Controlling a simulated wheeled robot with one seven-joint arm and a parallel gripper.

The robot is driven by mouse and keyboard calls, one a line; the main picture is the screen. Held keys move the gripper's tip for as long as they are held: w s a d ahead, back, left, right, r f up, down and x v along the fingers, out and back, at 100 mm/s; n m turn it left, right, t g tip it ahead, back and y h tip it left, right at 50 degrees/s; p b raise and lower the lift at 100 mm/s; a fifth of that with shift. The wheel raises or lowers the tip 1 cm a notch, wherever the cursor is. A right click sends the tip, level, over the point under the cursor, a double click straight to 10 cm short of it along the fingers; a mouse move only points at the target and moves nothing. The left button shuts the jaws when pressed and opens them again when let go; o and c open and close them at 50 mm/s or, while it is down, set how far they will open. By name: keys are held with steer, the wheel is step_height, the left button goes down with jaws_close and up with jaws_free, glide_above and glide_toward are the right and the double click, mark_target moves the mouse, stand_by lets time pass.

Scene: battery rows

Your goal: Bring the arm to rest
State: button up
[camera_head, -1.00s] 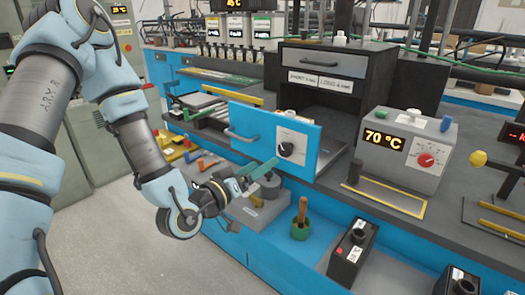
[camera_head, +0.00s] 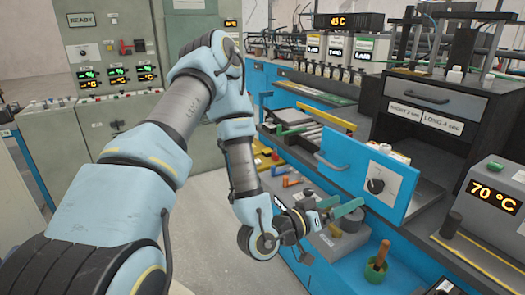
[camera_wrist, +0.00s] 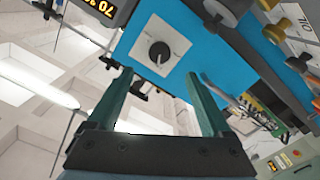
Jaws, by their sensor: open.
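My gripper (camera_head: 338,213) is at the end of my bent arm, in front of the blue workbench in the head view. Its green jaws are apart and nothing shows between them. In the wrist view, my gripper (camera_wrist: 158,105) also shows open, its two green fingers pointing toward a blue panel. That blue panel (camera_head: 345,165) carries a black knob (camera_head: 376,185) on a white plate; the knob also shows in the wrist view (camera_wrist: 160,53). I cannot tell from these views how far the fingertips are from the panel.
A grey box reading 70 °C (camera_head: 493,200) stands on the bench at right. A green pot with a wooden handle (camera_head: 377,266) sits on the lower blue shelf, near my gripper. Grey control cabinets (camera_head: 122,75) stand behind at left. The floor (camera_head: 205,222) beside my arm is clear.

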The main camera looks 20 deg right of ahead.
steer(key=w+a+f+y, duration=0.2)
steer(key=w+a+y, duration=0.45)
steer(key=a, duration=0.25)
steer(key=w+a+f+y, duration=0.2)
steer(key=w+a+y, duration=0.3)
steer(key=w+a, duration=0.25)
steer(key=a+r+n+y, duration=0.2)
steer(key=a, duration=0.5)
steer(key=a+r+n+y, duration=0.2)
steer(key=a+r, duration=0.1)
steer(key=a, duration=0.4)
steer(key=s+a+r+n+g+y, duration=0.1)
steer(key=s+a+r+n+g, duration=0.2)
steer(key=s+a, duration=0.4)
steer(key=shift+a+r+n+y, duration=0.35)
steer(key=shift+a+r+n, duration=0.1)
steer(key=shift+r, duration=0.45)
